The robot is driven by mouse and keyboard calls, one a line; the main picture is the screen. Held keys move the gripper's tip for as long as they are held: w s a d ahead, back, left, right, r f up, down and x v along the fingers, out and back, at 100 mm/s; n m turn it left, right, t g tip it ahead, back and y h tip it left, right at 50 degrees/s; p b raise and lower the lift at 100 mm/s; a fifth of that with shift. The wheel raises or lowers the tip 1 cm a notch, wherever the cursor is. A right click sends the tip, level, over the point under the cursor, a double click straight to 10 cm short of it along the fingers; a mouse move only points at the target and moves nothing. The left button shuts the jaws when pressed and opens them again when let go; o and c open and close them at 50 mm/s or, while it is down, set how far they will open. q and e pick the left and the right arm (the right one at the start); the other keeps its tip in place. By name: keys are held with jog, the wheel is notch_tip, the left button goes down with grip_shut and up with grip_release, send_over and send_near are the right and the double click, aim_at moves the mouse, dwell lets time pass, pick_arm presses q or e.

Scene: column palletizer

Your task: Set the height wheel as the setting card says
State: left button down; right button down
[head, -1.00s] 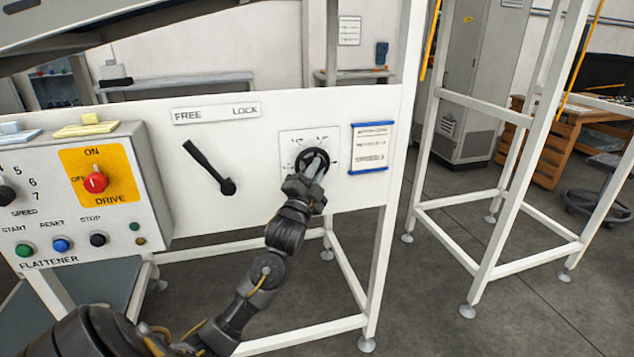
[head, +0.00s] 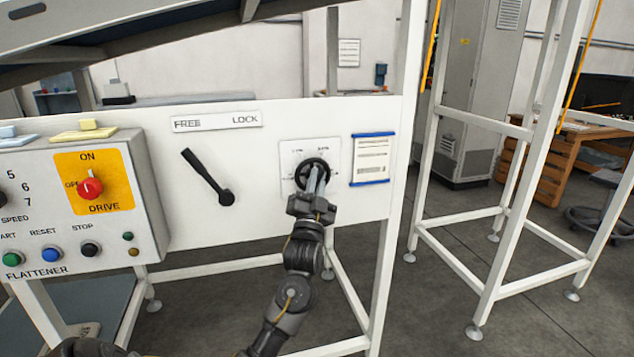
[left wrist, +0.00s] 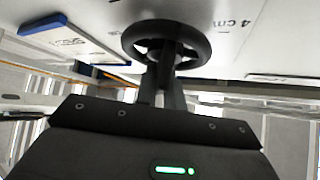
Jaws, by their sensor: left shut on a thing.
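The height wheel (head: 312,172) is a small black handwheel on a white scale plate (head: 290,152) on the machine's white panel. My left gripper (head: 316,186) is shut on the wheel. In the left wrist view the fingers (left wrist: 164,75) reach onto the black wheel (left wrist: 140,32), and a "4 cm" mark shows on the plate to its right. The setting card (head: 371,158), white with blue edges, is on the panel right of the wheel; its text is too small to read. My right gripper is not in view.
A black lever (head: 207,177) under a FREE/LOCK label (head: 216,122) is left of the wheel. A control box (head: 85,200) with a red ON/OFF knob and several buttons stands further left. A white frame (head: 480,200) stands to the right.

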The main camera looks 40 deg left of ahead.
pick_arm(q)
jog(key=shift+a, duration=0.1)
jog(key=c, duration=1.5)
grip_release()
jog(key=shift+s, duration=0.15)
jog(key=shift+w+f, duration=0.1)
jog(key=shift+w, duration=0.15)
jog(key=shift+s, duration=0.1)
